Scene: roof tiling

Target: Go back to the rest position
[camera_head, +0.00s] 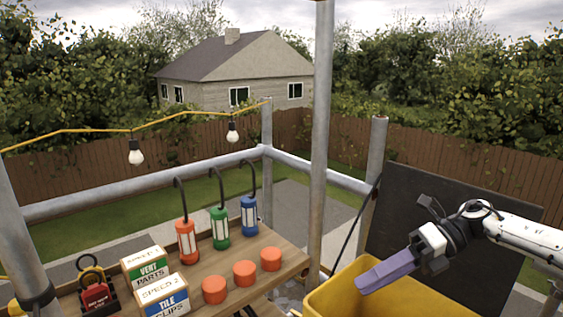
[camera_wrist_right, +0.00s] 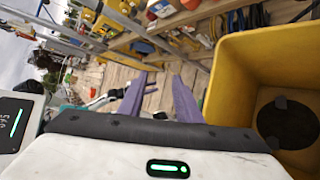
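My right gripper (camera_head: 388,272) has purple fingers and hangs over the yellow bin at the lower right of the head view. There the fingers overlap and look like one piece. In the right wrist view, the same gripper (camera_wrist_right: 158,88) has its two fingers apart with nothing between them, so it is open and empty. My left gripper does not show in the head view.
The yellow bin (camera_head: 415,290) stands close below my right gripper, with a dark panel (camera_head: 450,215) behind it. A wooden shelf (camera_head: 285,245) holds lanterns, orange caps (camera_head: 245,273) and boxes (camera_head: 145,268). A metal pole (camera_head: 321,130) rises beside the shelf.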

